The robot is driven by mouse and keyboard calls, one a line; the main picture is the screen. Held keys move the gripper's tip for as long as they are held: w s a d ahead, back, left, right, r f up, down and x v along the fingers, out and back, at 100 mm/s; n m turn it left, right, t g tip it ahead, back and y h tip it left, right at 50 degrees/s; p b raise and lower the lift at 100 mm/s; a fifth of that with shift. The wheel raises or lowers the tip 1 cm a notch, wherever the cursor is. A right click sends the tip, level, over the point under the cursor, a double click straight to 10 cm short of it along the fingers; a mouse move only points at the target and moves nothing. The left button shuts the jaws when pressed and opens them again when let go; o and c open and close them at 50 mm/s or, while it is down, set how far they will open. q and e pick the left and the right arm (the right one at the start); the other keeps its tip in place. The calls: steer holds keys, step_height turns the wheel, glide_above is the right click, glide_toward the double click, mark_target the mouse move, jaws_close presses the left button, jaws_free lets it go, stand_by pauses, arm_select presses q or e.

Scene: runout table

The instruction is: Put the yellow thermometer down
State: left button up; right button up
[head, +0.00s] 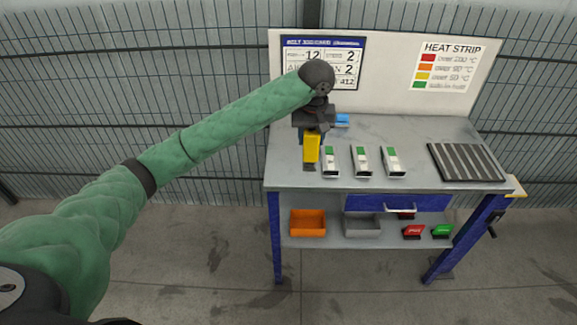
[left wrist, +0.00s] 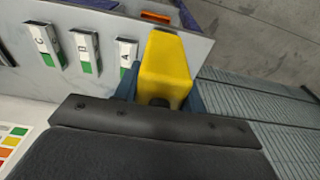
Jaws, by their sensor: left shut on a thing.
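The yellow thermometer (head: 311,147) is held by my left gripper (head: 311,133) over the left part of the grey table top (head: 290,172). In the left wrist view the thermometer (left wrist: 167,68) sits between the two blue-grey fingers of my left gripper (left wrist: 160,90). Its dark lower end shows in the head view near the table surface; whether it touches the table I cannot tell. My right gripper does not show.
Several white blocks with green marks, one of them (head: 330,160) just right of the thermometer, stand in a row. A dark ribbed mat (head: 466,162) lies at the right. A blue object (head: 342,120) is behind the gripper. An orange bin (head: 308,223) and a grey bin (head: 362,225) stand on the lower shelf.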

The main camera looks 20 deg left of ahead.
arm_select(q)
steer(key=shift+w+r, duration=0.15)
steer(key=shift+w, duration=0.15)
steer(key=w+a+f+p, duration=0.7)
steer(key=a+f, duration=0.1)
steer(key=f, duration=0.3)
steer(key=shift+w+a, duration=0.15)
steer(key=shift+a, duration=0.1)
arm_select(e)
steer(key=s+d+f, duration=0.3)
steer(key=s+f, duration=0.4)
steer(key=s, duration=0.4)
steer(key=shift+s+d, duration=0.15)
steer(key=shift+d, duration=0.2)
arm_select(q)
steer(key=o, duration=0.8)
steer(key=shift+o, duration=0.3)
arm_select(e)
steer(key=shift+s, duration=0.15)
